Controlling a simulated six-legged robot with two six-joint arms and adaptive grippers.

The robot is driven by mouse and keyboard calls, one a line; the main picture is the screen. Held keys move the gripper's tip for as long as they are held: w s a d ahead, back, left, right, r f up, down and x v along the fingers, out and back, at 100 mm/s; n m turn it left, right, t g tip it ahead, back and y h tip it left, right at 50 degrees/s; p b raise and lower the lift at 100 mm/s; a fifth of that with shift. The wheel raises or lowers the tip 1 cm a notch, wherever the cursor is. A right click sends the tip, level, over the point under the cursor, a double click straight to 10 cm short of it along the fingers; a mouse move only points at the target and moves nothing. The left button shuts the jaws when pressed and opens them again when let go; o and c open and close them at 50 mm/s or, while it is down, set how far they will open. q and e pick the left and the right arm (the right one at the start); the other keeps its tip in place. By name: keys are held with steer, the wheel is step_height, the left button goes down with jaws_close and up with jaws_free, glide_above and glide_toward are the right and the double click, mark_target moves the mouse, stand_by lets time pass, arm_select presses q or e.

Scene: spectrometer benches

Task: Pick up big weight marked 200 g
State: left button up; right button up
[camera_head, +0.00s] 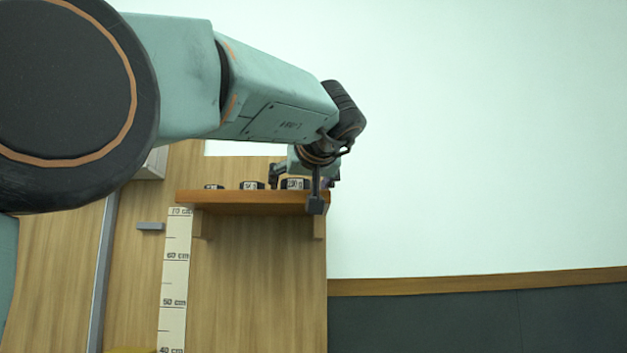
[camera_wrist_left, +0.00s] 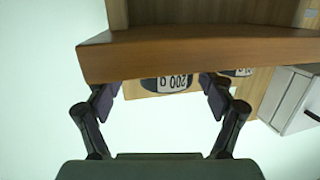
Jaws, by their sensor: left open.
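The big weight marked 200 g (camera_head: 295,184) is a dark, squat piece with a white label, standing near the right end of a wooden shelf (camera_head: 250,198). It also shows, upside down, in the left wrist view (camera_wrist_left: 168,84), partly hidden by the shelf's edge. My left gripper (camera_head: 294,188) is open and empty at the shelf, with one finger on each side of the weight in the picture. In the left wrist view the fingers (camera_wrist_left: 160,96) stand apart, the weight showing between their tips. I cannot tell whether they touch it. My right gripper is out of view.
A middle weight (camera_head: 251,185) and a smaller weight (camera_head: 215,186) stand to the left on the shelf. A height scale (camera_head: 174,285) is on the wooden panel below. A white cabinet (camera_wrist_left: 297,100) shows in the left wrist view. The wall right of the shelf is clear.

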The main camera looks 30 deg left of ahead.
arm_select(q)
steer(key=shift+a+r, duration=0.15)
steer(key=shift+a, duration=0.25)
steer(key=shift+s+a, duration=0.2)
steer(key=shift+a, duration=0.2)
steer(key=shift+w+d+f, duration=0.15)
steer(key=shift+d+f, duration=0.1)
steer(key=shift+d, duration=0.1)
steer(key=shift+w+d, duration=0.15)
steer(key=shift+d, duration=0.15)
steer(key=shift+c, duration=1.4)
steer(key=shift+s+a, duration=0.35)
steer(key=shift+a, duration=0.15)
steer(key=c, duration=0.6)
steer(key=shift+c, duration=0.8)
steer(key=shift+w+d, duration=0.3)
steer(key=shift+d, duration=0.15)
steer(key=c, duration=0.4)
steer(key=shift+o, duration=0.2)
steer(key=shift+a, duration=0.1)
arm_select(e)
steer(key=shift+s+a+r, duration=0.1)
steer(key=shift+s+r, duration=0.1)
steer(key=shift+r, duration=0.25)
